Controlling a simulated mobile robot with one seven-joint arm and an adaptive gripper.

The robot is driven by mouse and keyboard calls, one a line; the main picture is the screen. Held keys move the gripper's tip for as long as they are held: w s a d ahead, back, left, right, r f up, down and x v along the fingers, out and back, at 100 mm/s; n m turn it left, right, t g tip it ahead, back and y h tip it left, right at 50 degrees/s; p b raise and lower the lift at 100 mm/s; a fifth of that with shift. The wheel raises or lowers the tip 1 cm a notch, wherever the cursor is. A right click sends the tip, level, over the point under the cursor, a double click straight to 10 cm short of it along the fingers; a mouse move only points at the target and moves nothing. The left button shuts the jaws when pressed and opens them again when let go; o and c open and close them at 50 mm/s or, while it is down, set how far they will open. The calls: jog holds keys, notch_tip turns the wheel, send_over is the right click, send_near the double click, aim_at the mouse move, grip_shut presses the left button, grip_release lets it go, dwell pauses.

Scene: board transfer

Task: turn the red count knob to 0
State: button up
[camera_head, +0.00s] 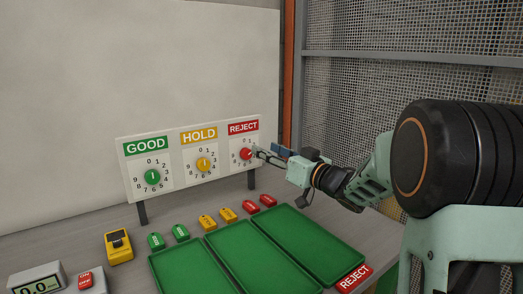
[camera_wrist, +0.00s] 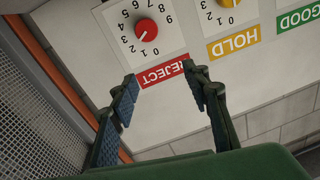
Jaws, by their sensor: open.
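The red count knob (camera_head: 246,154) is on the REJECT panel at the right end of the white board (camera_head: 126,160). In the wrist view, which is upside down, the red knob (camera_wrist: 147,29) shows at the top with its white mark toward the 0 and 1 side of the dial. I cannot tell the exact number. My gripper (camera_head: 261,151) is beside the knob's right side in the head view. In the wrist view my gripper (camera_wrist: 160,76) is open and empty, its fingers below the knob in the picture and not around it.
The yellow HOLD knob (camera_head: 204,164) and green GOOD knob (camera_head: 152,177) are left on the same board. Green trays (camera_head: 318,240), small red tags (camera_head: 268,200), yellow tags (camera_head: 228,214) and green tags (camera_head: 156,240) lie below. A mesh wall (camera_head: 350,90) is at right.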

jog(key=m, duration=0.1)
send_near(249, 155)
jog(key=shift+g, duration=0.3)
jog(key=b+x, duration=0.1)
jog(key=x, duration=0.7)
jog(key=shift+a+r, duration=0.1)
jog(key=shift+r, duration=0.05)
jog(key=c, duration=1.2)
jog(key=shift+o, duration=0.2)
jog(key=n+b, duration=0.1)
jog(key=n, duration=0.4)
jog(key=shift+n+h, duration=0.3)
jog(key=n+b, duration=0.2)
jog(key=n, duration=0.3)
jog(key=shift+r+h, duration=0.15)
jog(key=shift+h, duration=0.25)
jog(key=shift+n+b, duration=0.3)
